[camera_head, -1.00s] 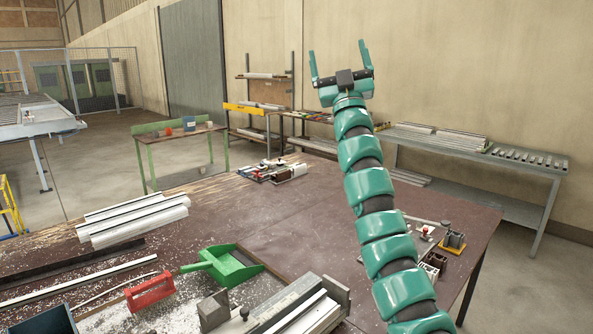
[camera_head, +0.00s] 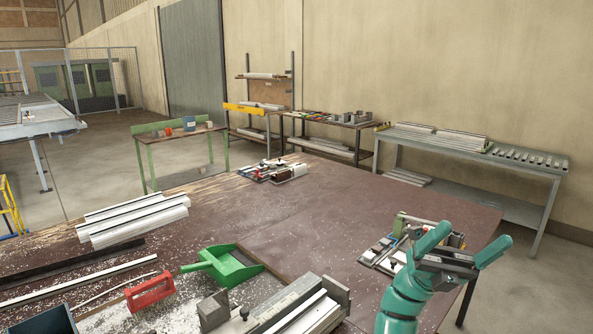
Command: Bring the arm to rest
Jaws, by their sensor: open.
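My gripper (camera_head: 470,243) is in the lower right of the head view, at the end of my teal arm. Its two teal fingers are spread wide apart with nothing between them. It appears in front of the right part of the brown bench (camera_head: 330,215). A clamp fixture (camera_head: 385,250) with small metal parts lies on the bench beside and behind the gripper, and the gripper hides part of it. Most of my arm is below the picture's lower edge.
White profiles (camera_head: 135,219) lie at the left, another fixture (camera_head: 272,171) at the far edge. The bench's middle is clear.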

